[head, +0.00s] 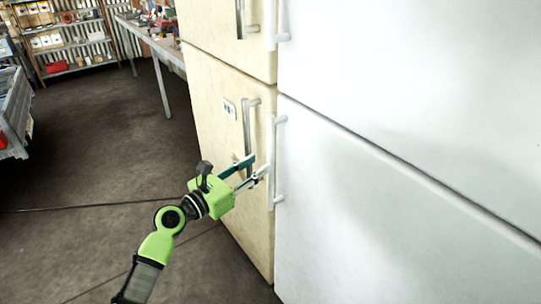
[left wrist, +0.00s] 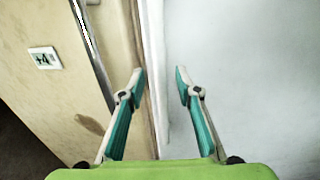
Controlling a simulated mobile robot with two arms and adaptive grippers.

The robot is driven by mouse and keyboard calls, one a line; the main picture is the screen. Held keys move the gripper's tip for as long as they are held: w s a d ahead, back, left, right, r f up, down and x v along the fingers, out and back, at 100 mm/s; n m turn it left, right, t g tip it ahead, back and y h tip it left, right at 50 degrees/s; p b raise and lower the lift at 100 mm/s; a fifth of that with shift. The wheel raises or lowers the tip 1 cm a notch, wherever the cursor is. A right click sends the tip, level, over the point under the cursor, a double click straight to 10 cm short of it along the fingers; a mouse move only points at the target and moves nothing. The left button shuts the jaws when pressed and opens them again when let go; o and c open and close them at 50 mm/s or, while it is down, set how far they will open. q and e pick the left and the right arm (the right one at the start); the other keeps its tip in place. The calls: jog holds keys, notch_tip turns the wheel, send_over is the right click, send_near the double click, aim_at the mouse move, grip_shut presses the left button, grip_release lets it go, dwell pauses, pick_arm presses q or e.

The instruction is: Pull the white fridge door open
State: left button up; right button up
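The white fridge (head: 400,190) fills the right side of the head view, with an upper and a lower door, both shut. Its lower door (head: 345,220) has a vertical white handle (head: 275,160) near the left edge. My left gripper (head: 260,168) is beside this handle, on its left, with its fingers pointing at it. In the left wrist view the gripper (left wrist: 160,76) is open, its teal fingers apart. A pale vertical strip, perhaps the handle, shows between the fingers; I cannot tell whether they touch it. My right gripper is not in view.
A cream fridge (head: 215,110) stands close against the white one's left, with its own metal handle (head: 247,125). A workbench (head: 150,40), shelves (head: 65,35) and a grey cart (head: 15,110) are farther left. Bare dark floor (head: 90,160) lies between.

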aim_at(268, 158)
pick_arm(q)
jog(key=x, duration=0.5)
jog(key=shift+w+d, duration=0.2)
jog(key=shift+w, duration=0.05)
jog(key=shift+w+d, duration=0.25)
jog(key=shift+d, duration=0.05)
grip_shut()
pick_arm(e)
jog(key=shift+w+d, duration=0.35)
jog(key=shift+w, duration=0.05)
